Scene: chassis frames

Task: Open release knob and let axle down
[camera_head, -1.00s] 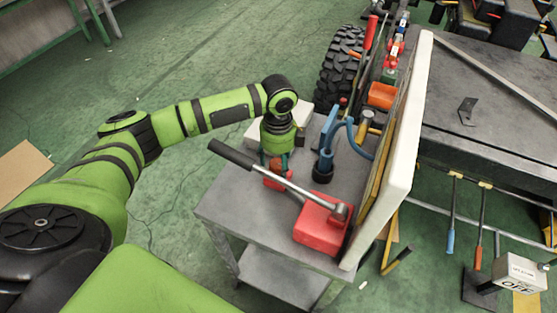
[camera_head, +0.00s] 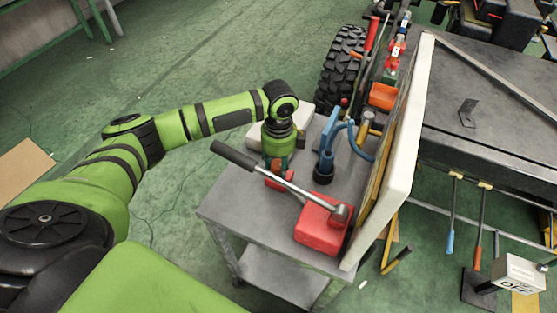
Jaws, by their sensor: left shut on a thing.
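My left gripper (camera_head: 277,167) points down over the grey cart and is shut on a small red part, which looks like the release knob (camera_head: 278,181). The fingers hide most of it. A red hydraulic unit (camera_head: 318,228) sits on the cart's front right. Its long lever, with a black grip (camera_head: 233,155), slants up to the left, passing in front of the red part. The axle cannot be made out clearly; a black tyre (camera_head: 339,72) stands behind the cart. My right gripper is not in view.
The grey cart (camera_head: 240,210) also carries a blue clamp-like tool (camera_head: 326,150) right of my gripper. A white-edged upright panel (camera_head: 402,170) borders the cart's right side. A dark workbench (camera_head: 490,100) lies beyond it.

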